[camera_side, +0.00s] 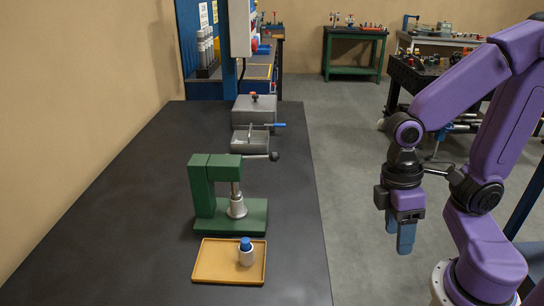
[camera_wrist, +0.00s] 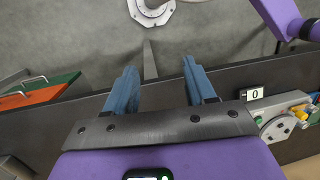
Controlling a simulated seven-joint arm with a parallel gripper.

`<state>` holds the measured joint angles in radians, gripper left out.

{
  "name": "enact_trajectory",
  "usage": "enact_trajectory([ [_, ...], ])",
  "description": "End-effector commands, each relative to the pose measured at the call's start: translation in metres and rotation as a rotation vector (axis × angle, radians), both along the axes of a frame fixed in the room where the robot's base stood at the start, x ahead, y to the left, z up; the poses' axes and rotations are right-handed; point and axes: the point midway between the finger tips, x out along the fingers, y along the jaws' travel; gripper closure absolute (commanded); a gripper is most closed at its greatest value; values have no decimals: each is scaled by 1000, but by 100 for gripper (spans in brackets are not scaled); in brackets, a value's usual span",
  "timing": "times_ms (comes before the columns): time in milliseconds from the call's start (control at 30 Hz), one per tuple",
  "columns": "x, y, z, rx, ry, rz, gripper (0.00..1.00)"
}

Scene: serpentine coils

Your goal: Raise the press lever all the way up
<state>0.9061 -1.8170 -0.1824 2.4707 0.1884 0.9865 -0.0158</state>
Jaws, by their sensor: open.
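The green press (camera_side: 215,195) stands on the dark workbench in the side view. Its press lever (camera_side: 258,157) sticks out to the right from the head, roughly level, and ends in a dark round knob. Under the head is a silver ram with a pale cone-shaped piece on the green base. My gripper (camera_side: 405,238) hangs fingers-down off the bench's right side, well apart from the lever. In the wrist view my gripper (camera_wrist: 158,80) shows two blue fingers spread apart with nothing between them. The press does not show in the wrist view.
A tan tray (camera_side: 213,279) holding a white bottle with a blue cap (camera_side: 246,252) lies in front of the press. Behind the press are a grey box with a blue-handled part (camera_side: 250,138) and a grey lidded box (camera_side: 254,110).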

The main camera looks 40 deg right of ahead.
Motion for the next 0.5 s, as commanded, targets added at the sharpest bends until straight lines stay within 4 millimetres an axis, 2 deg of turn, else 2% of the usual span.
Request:
enact_trajectory([
  [100, 3, 1, -6, -17, 196, -262, 45],
  [267, 16, 12, -7, 25, 450, -598, 45],
  [367, 34, 20, -5, 87, 605, -806, 45],
  [500, 73, 24, -1, 220, 808, -1093, 45],
])
